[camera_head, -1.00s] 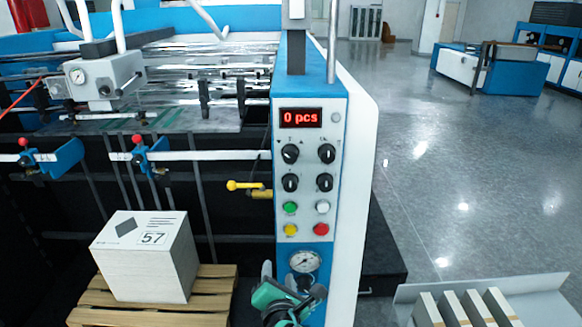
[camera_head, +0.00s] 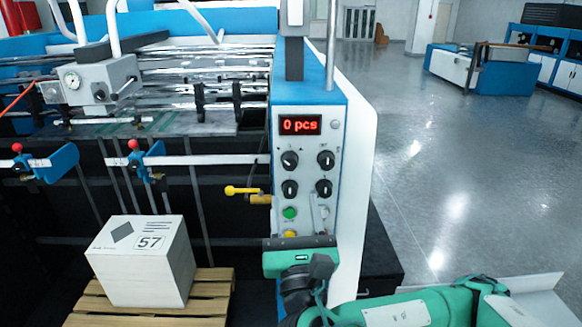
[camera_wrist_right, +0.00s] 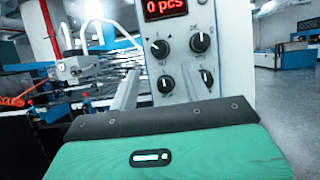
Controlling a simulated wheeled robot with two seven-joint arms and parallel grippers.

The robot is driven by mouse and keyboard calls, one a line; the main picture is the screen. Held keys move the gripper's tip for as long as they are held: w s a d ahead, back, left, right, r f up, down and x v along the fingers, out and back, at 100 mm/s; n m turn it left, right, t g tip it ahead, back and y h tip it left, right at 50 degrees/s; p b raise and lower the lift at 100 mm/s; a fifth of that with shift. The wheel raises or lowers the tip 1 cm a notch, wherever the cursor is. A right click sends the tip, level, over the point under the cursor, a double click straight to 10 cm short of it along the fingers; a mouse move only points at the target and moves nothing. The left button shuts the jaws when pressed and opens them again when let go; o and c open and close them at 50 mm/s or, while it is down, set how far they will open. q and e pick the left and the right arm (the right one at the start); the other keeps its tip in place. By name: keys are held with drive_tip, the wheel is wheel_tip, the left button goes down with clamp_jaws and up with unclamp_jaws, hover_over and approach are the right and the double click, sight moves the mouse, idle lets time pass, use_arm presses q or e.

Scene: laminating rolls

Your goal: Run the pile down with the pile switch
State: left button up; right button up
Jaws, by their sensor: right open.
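The control panel (camera_head: 307,145) stands in the middle of the head view, its red display reading "0 pcs". It has two rows of black knobs; the upper left knob (camera_head: 290,159) has small marks above it. I cannot read which is the pile switch. The pile, a white block marked 57 (camera_head: 140,263), sits on a wooden pallet (camera_head: 205,292) at lower left. My right gripper (camera_wrist_right: 161,80) is open and empty before the panel, its two fingers pointing at the lower knobs in the right wrist view. It hides the panel's lower part. My left gripper is out of view.
A yellow-handled lever (camera_head: 242,190) sticks out left of the panel. Green (camera_head: 289,213) and yellow (camera_head: 290,234) buttons show below the knobs. A feeder head with a gauge (camera_head: 90,80) is at upper left. Open floor (camera_head: 450,170) lies to the right.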

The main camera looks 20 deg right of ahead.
sight(291, 168)
drive_tip(key=p+x, duration=0.2)
drive_tip(key=x, duration=0.4)
drive_tip(key=shift+w+r, duration=0.2)
drive_tip(key=shift+w+d+r+p, duration=0.2)
drive_tip(key=shift+w+p, duration=0.15)
drive_tip(key=shift+w, duration=0.25)
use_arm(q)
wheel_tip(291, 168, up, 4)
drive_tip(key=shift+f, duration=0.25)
use_arm(e)
drive_tip(key=shift+f, duration=0.1)
